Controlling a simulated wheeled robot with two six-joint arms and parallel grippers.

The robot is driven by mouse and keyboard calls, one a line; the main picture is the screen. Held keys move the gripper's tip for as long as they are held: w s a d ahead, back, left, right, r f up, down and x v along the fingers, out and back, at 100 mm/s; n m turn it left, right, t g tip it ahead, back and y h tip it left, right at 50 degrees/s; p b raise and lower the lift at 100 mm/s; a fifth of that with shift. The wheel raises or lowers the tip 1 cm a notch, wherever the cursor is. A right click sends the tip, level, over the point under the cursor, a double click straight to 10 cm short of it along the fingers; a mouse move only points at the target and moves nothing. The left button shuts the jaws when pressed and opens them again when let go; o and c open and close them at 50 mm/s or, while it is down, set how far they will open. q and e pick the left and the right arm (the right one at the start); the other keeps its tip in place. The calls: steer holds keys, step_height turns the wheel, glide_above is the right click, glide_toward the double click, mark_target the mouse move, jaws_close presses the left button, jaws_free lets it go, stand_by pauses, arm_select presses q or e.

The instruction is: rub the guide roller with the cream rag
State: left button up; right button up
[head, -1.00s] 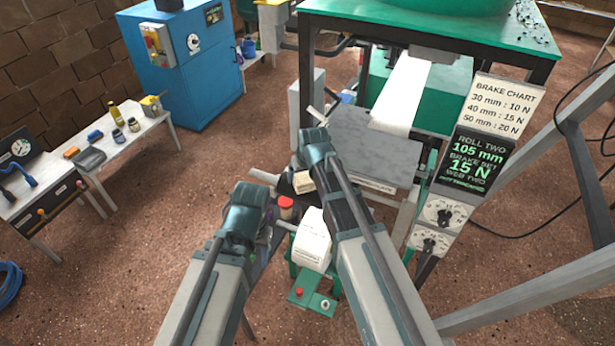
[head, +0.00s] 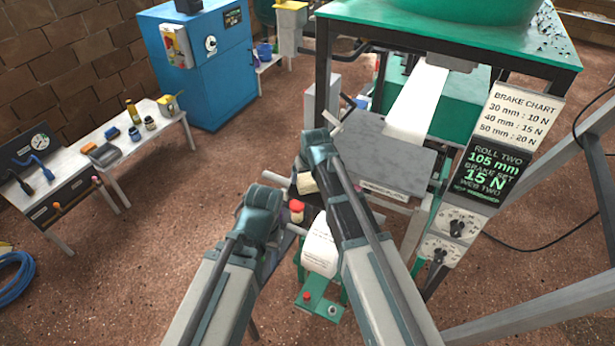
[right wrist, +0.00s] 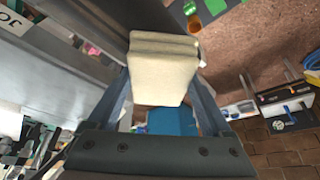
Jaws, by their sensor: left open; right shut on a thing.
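The cream rag (right wrist: 163,75) is a folded pad held between the fingers of my right gripper (right wrist: 163,92) in the right wrist view. In the head view a cream patch (head: 307,183) shows beside my right wrist. A pale roller end (head: 273,177) sticks out left of it, at the front of the machine; it may be the guide roller, but my right arm hides much of that area. I cannot tell whether the rag touches it. My left gripper (head: 265,212) is lower left of there, open, with its fingers mostly hidden by its own wrist.
The machine's green-topped frame (head: 450,35) carries a white paper web (head: 417,100) down to a grey plate (head: 385,155). A dial panel (head: 455,225) stands to the right. Below are a red-topped item (head: 297,207) and a white paper block (head: 320,247). Open floor lies left.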

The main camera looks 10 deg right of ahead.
steer(key=shift+s+d+f, duration=0.1)
steer(key=shift+s+d, duration=0.45)
steer(key=shift+d, duration=0.15)
steer(key=shift+s+d+f, duration=0.1)
steer(key=shift+s+d, duration=0.4)
steer(key=shift+d, duration=0.2)
steer(key=shift+d, duration=0.1)
steer(key=shift+s+d+r, duration=0.1)
steer(key=shift+s+d, duration=0.35)
steer(key=shift+d, duration=0.25)
steer(key=shift+s+d, duration=0.4)
steer(key=shift+d, duration=0.3)
steer(key=shift+s+d+r, duration=0.1)
steer(key=shift+s+d, duration=0.35)
steer(key=shift+d, duration=0.2)
steer(key=shift+s+d+r, duration=0.1)
steer(key=shift+s+d, duration=0.3)
steer(key=shift+d, duration=0.2)
steer(key=shift+s+d+f, duration=0.1)
steer(key=shift+s+d, duration=0.35)
steer(key=shift+d, duration=0.2)
steer(key=shift+s+d+f, duration=0.1)
steer(key=shift+s+d, duration=0.3)
steer(key=shift+d, duration=0.25)
